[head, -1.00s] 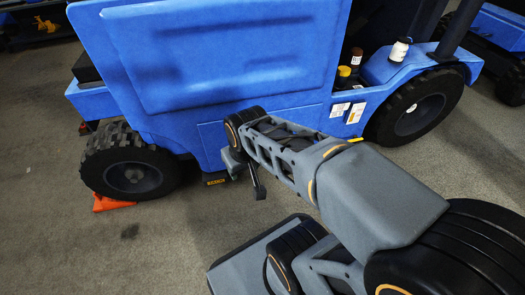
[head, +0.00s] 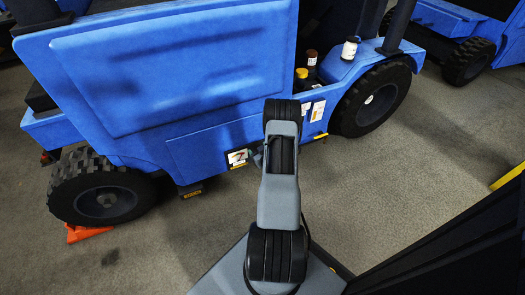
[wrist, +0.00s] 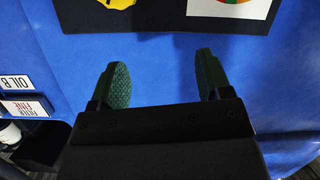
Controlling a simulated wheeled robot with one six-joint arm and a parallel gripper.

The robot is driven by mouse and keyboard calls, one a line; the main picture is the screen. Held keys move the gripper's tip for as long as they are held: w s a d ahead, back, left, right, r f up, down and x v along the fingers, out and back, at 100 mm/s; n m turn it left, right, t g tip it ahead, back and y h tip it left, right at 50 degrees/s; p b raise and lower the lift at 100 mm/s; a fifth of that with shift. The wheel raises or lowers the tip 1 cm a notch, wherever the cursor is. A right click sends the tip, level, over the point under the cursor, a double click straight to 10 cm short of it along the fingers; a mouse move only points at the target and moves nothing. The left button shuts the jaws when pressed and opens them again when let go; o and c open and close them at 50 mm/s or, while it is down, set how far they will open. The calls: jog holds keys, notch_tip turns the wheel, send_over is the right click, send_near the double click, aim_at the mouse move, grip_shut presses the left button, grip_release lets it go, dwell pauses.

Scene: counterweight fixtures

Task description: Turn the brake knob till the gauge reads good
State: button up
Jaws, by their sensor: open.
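In the wrist view, a yellow round part (wrist: 117,3), likely the brake knob, sits on a dark plate on the blue vehicle side. It is cut off by the top edge. Right of it is a round gauge face (wrist: 240,3) with red, green and orange areas on a dark plate, also cut off; its reading cannot be told. My gripper (wrist: 162,78) is open and empty, its fingers below both plates in the picture and apart from them. In the head view, a small dark panel with a white face (head: 238,157) shows just left of my arm, which hides my gripper.
The blue vehicle (head: 160,70) fills the back. Labels (wrist: 25,107) are on its side. Bottles (head: 349,48) stand at its right. An orange wedge (head: 88,232) is by the left wheel (head: 105,198). The floor at right is free up to a yellow strip (head: 508,176).

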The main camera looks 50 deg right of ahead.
jog(key=s+f+m+t+h, duration=0.2)
jog(key=s+f+t, duration=0.1)
jog(key=s+f, duration=0.55)
jog(key=shift+r+b+x, duration=0.2)
jog(key=shift+b+x, duration=0.45)
jog(key=shift+x, duration=1.35)
jog(key=shift+r+b+x, duration=0.25)
jog(key=shift+b+x, duration=0.4)
jog(key=shift+x, duration=1.35)
jog(key=shift+r+b+x, duration=0.2)
jog(key=shift+b+x, duration=0.45)
jog(key=shift+x, duration=1.35)
jog(key=shift+d, duration=0.1)
jog(key=shift+c, duration=0.2)
jog(key=c, duration=0.9)
